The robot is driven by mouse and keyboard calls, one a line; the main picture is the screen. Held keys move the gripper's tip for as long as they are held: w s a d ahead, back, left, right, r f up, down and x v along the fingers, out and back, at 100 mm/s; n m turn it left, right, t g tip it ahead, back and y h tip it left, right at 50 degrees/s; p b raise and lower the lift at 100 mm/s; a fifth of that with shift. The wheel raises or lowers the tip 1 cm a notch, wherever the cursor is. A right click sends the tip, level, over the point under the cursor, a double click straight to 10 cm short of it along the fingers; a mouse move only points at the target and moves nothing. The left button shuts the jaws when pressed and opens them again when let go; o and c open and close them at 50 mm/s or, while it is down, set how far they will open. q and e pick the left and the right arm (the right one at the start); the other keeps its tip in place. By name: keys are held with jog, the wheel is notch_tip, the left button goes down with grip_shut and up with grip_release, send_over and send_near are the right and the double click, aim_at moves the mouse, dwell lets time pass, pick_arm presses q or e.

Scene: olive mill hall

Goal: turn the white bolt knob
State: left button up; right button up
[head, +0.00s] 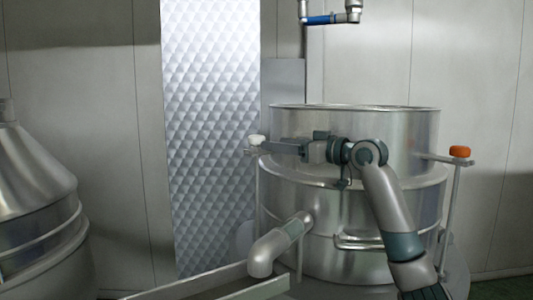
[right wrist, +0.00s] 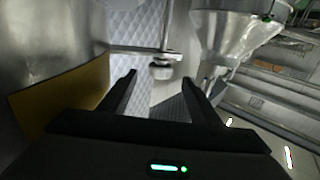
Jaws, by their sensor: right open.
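The white bolt knob (head: 257,139) sits on a bracket at the left side of the steel tank, above a thin upright rod. In the right wrist view the knob (right wrist: 160,71) looks grey in the shade and shows just beyond the fingertips, between their lines. My right gripper (head: 272,147) reaches in front of the tank and points left, its tips close beside the knob. In the right wrist view my right gripper (right wrist: 158,80) is open, with nothing between its fingers. I cannot tell whether a finger touches the knob. My left gripper is not in view.
The steel tank (head: 350,230) stands close behind my right arm. An orange knob (head: 460,151) sits on its right bracket. A bent pipe (head: 265,250) sticks out low at the front. A cone-topped vessel (head: 30,180) stands at far left. A quilted metal panel (head: 210,130) is behind.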

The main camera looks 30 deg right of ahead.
jog(key=b+v, duration=0.3)
jog(key=v, duration=0.5)
jog(key=shift+s+b, duration=0.3)
jog(key=shift+s, duration=0.05)
jog(key=shift+d, duration=0.1)
jog(key=shift+c, duration=0.3)
